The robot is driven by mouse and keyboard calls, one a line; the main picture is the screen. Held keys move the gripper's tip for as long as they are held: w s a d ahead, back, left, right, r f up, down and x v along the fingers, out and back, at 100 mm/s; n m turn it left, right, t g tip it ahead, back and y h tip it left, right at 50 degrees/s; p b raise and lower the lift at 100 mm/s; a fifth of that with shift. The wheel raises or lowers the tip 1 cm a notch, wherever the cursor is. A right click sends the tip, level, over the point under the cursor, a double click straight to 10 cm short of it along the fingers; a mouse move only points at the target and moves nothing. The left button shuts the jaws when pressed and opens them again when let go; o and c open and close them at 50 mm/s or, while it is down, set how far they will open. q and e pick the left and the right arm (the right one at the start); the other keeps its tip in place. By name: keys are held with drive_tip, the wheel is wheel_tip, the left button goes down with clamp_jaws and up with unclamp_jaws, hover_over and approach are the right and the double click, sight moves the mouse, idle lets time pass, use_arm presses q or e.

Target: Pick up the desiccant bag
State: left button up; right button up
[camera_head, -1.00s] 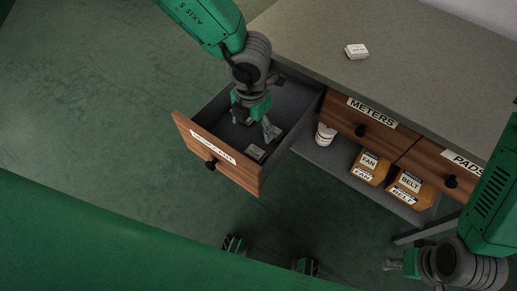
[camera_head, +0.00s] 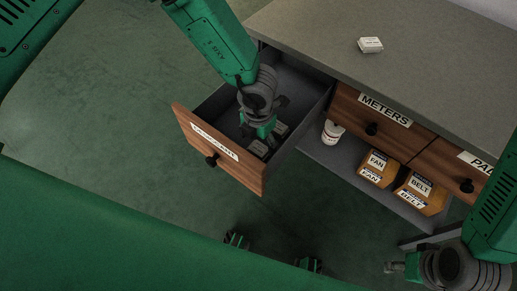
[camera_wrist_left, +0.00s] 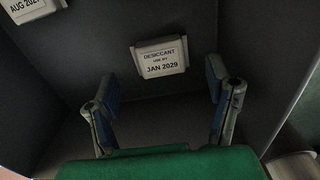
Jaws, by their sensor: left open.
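In the left wrist view, a pale desiccant bag (camera_wrist_left: 161,58) with the label "DESICCANT USE BY JAN 2029" lies on the drawer floor. A second bag (camera_wrist_left: 27,8) marked "AUG 2027" is cut off at the top left. My left gripper (camera_wrist_left: 161,88) is open, with the JAN 2029 bag lying ahead between its fingers, not gripped. In the head view, my left gripper (camera_head: 266,132) reaches down into the open drawer (camera_head: 222,148). My right gripper (camera_head: 395,267) is at the lower right, away from the drawer.
The drawer walls stand close around my left gripper. A similar pale packet (camera_head: 370,45) lies on the grey bench top (camera_head: 320,45). Closed METERS drawer (camera_head: 372,128), a white container (camera_head: 332,131), and FAN (camera_head: 378,168) and BELT (camera_head: 419,192) boxes are to the right.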

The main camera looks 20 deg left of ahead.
sight(259, 148)
use_arm(q)
wheel_tip(259, 148, down, 4)
drive_tip(key=shift+w+d+f+b, duration=0.1)
drive_tip(key=shift+b, duration=0.3)
drive_tip(key=shift+c, duration=0.9)
drive_tip(key=c, duration=1.1)
drive_tip(key=shift+o, duration=0.2)
